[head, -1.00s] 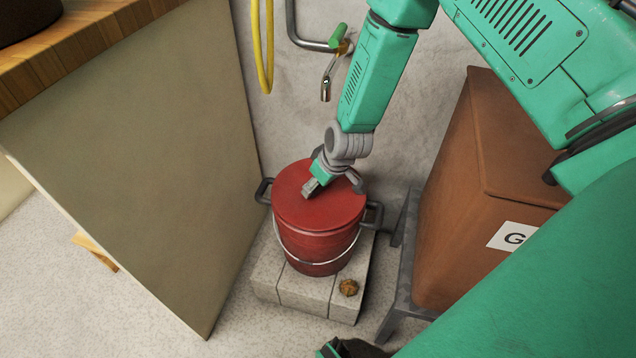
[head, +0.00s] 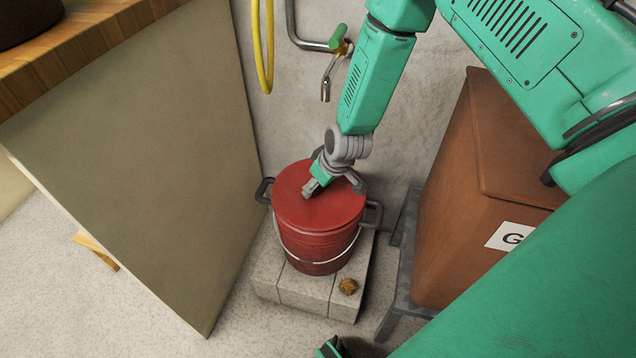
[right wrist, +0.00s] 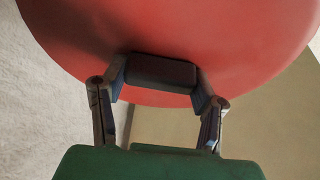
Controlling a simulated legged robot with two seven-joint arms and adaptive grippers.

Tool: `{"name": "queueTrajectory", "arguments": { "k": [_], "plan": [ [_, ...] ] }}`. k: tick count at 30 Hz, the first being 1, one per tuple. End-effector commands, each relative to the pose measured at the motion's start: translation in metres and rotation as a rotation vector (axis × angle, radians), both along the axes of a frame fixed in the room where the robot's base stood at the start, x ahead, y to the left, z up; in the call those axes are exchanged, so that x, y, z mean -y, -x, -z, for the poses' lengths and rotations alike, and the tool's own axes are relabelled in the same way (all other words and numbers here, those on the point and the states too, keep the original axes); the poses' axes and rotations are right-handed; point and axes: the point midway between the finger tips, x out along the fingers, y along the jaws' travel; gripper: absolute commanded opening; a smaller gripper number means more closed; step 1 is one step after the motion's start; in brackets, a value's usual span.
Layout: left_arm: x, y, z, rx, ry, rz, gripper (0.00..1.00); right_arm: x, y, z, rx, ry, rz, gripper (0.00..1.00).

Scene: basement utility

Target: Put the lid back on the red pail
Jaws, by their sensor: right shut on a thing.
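The red pail (head: 318,249) stands upright on a pale block, with a wire bail across its front and dark lugs at its sides. The round red lid (head: 300,207) lies over the pail's mouth, roughly level; I cannot tell whether its rim is fully seated. My right gripper (head: 312,188) reaches down to the lid's top. In the right wrist view its fingers (right wrist: 155,85) are shut on the lid's dark handle (right wrist: 160,71), and the lid's red surface (right wrist: 220,30) fills the upper part. The pail's inside is hidden. My left gripper is not in view.
A pale panel (head: 140,170) under a wooden top stands close on the left. A brown box (head: 480,200) on a grey stand is on the right. A tap (head: 326,88) and yellow hose (head: 262,50) are behind. A small brown lump (head: 348,286) lies on the block (head: 305,288).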

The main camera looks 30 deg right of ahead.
Motion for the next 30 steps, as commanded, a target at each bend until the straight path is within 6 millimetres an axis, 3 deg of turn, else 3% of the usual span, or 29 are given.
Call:
{"name": "queueTrajectory", "arguments": {
  "k": [29,30],
  "plan": [
    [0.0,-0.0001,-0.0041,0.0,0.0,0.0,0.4,0.0,-0.0004,0.0003,0.001,-0.001,0.001,0.25],
    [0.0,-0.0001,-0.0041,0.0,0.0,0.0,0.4,0.0,-0.0004,0.0003,0.001,-0.001,0.001,0.57]
  ]
}}
